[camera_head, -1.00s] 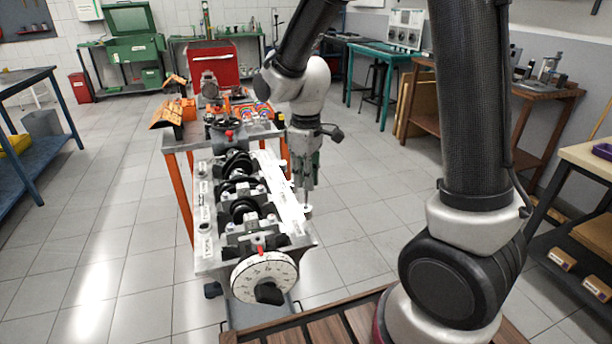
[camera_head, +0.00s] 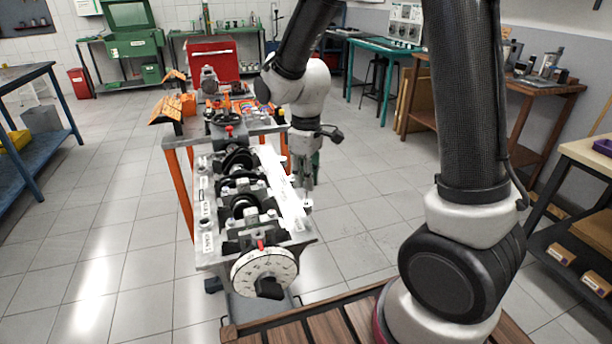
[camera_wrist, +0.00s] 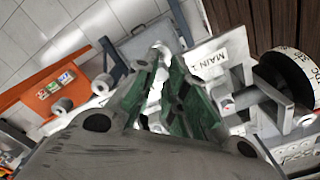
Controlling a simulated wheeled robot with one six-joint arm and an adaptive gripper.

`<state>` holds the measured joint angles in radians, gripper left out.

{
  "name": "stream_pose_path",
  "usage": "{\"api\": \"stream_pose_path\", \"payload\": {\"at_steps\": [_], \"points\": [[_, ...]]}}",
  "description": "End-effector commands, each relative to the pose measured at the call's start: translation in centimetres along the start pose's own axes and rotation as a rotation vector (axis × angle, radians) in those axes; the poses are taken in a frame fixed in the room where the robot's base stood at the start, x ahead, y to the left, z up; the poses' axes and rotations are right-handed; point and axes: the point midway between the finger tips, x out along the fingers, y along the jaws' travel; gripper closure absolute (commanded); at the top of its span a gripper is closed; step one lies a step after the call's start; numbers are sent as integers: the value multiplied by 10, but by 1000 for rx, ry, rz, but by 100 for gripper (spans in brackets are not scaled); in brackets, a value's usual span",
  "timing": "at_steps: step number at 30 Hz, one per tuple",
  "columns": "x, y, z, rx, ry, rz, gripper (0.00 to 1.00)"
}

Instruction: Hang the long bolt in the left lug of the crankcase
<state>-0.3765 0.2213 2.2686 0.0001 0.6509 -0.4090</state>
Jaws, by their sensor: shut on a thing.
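The crankcase (camera_head: 207,240) stands on its stand, with the crankshaft along its middle and a white dial on its near end. In the wrist view its edge with a "MAIN 1" label (camera_wrist: 209,66) lies just right of the fingertips. My gripper (camera_head: 306,184) points down beside the crankcase's right side in the head view. In the wrist view its green-padded fingers (camera_wrist: 166,80) are closed together. A small grey piece, seemingly the long bolt (camera_wrist: 158,53), shows at the fingertips; most of it is hidden. I cannot make out the left lug for certain.
An orange-legged table (camera_head: 180,190) with orange trays stands behind the crankcase. A wooden slatted top (camera_head: 330,325) lies at the front. A red cabinet (camera_head: 215,62) stands at the back. The floor right of the crankcase is clear.

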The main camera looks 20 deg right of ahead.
Motion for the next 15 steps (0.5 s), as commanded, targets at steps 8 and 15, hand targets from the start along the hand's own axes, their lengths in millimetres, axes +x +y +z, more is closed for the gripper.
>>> {"api": "stream_pose_path", "payload": {"at_steps": [8,15], "points": [[4,0,0,0,-1,0,100],[8,0,0,0,0,0,100]]}}
